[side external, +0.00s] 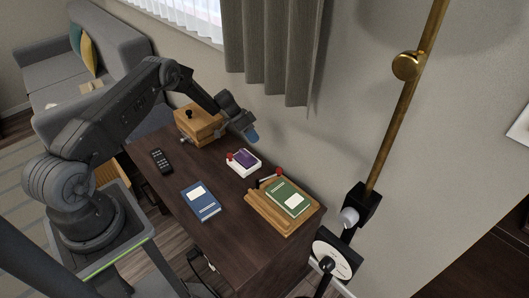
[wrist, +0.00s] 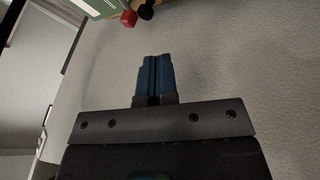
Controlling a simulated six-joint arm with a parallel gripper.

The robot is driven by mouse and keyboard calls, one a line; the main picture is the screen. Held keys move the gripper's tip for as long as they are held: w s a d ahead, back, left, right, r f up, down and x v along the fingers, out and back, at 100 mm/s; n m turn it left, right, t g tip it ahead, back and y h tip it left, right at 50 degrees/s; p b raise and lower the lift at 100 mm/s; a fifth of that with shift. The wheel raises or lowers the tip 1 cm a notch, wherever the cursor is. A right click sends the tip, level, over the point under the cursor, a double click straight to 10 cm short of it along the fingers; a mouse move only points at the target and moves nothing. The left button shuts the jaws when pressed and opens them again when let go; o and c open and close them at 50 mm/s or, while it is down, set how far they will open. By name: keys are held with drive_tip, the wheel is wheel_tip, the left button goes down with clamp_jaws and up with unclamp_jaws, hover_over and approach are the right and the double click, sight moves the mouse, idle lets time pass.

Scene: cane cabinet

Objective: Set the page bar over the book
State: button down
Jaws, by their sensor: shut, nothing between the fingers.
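The green book (side external: 289,198) with a pale label lies on a wooden stand (side external: 263,211) at the front right of the cabinet top. The page bar (side external: 267,180) is a thin dark bar with a red knob at its end, at the book's far left edge, beside the cover rather than across it. My gripper (side external: 252,136), with blue fingertips, is shut and empty, raised above the far part of the cabinet, apart from the bar. In the wrist view my fingers (wrist: 153,78) are together; the green book (wrist: 85,8) and a red knob (wrist: 129,18) show at the top edge.
A white box with a purple top (side external: 243,161) and a red knob stands between gripper and stand. A wooden box with a black knob (side external: 198,127) is at the back left. A blue book (side external: 201,201) and a black remote (side external: 161,161) lie on the left side. The wall borders the right.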

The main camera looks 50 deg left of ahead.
sight(278, 169)
drive_tip(key=x, duration=0.9)
drive_tip(key=shift+d+f, duration=0.2)
drive_tip(key=shift+f, duration=0.1)
drive_tip(key=shift+s+d+r, duration=0.1)
drive_tip(key=shift+s+d, duration=0.15)
drive_tip(key=shift+d, duration=0.7)
drive_tip(key=shift+s+d, duration=0.25)
drive_tip(key=shift+d, duration=0.7)
drive_tip(key=shift+d, duration=0.1)
drive_tip(key=shift+d+m+g+h, duration=0.15)
drive_tip(key=shift+d+m+g, duration=0.55)
drive_tip(key=shift+m, duration=0.35)
drive_tip(key=shift+d+m+g+h, duration=0.15)
drive_tip(key=shift+d+m+g, duration=0.5)
drive_tip(key=shift+m, duration=0.4)
drive_tip(key=shift+s+d+m, duration=0.25)
drive_tip(key=shift+d+m, duration=0.05)
drive_tip(key=shift+d, duration=0.55)
drive_tip(key=d+m+g, duration=0.1)
drive_tip(key=s+d+m+g, duration=0.1)
drive_tip(key=m, duration=0.1)
drive_tip(key=shift+s, duration=0.2)
drive_tip(key=m+g, duration=0.1)
drive_tip(key=s+d+m+y, duration=0.1)
drive_tip(key=shift+m+g, duration=0.3)
drive_tip(key=shift+g, duration=0.05)
drive_tip(key=shift+a, duration=0.1)
